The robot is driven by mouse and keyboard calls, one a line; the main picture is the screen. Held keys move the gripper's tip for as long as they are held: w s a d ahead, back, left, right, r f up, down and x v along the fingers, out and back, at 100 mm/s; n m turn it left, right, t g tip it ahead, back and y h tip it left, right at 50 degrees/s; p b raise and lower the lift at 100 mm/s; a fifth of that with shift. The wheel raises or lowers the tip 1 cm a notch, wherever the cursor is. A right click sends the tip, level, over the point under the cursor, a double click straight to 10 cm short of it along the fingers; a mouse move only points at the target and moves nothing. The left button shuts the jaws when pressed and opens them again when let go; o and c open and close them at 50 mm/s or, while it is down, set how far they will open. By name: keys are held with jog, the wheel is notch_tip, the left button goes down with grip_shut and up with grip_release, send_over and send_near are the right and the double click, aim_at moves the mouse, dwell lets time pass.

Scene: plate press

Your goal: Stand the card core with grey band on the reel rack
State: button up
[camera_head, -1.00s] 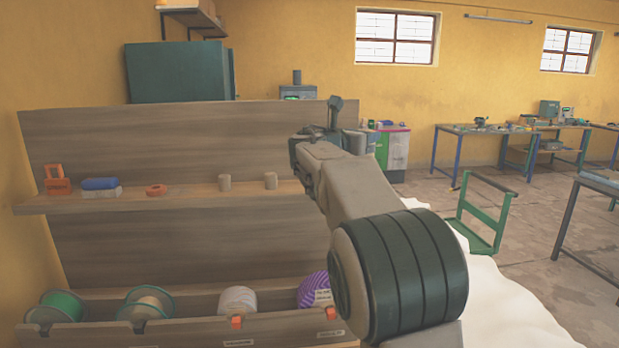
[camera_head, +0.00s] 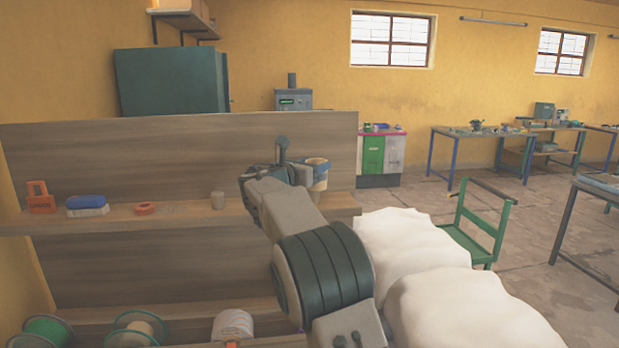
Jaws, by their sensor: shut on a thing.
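The reel rack (camera_head: 130,216) is a wooden unit with a tall back board, a shelf and a lower trough of reels. My gripper (camera_head: 313,174) is at the right end of the shelf, in front of the back board and partly behind my arm. It is shut on a short, cream, open-topped tube (camera_head: 317,161), which looks like the card core. The tube is roughly upright. A blue-grey part shows around it, but I cannot tell band from jaw.
White sacks (camera_head: 412,245) lie right of my arm. A green trolley (camera_head: 482,225) stands beyond.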

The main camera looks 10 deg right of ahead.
jog(key=shift+w+a+f, duration=0.2)
jog(key=shift+w+a, duration=0.05)
jog(key=shift+a, duration=0.1)
notch_tip(320, 180, down, 4)
jog(key=shift+f, duration=0.1)
jog(key=o, duration=1)
jog(key=shift+c, duration=0.2)
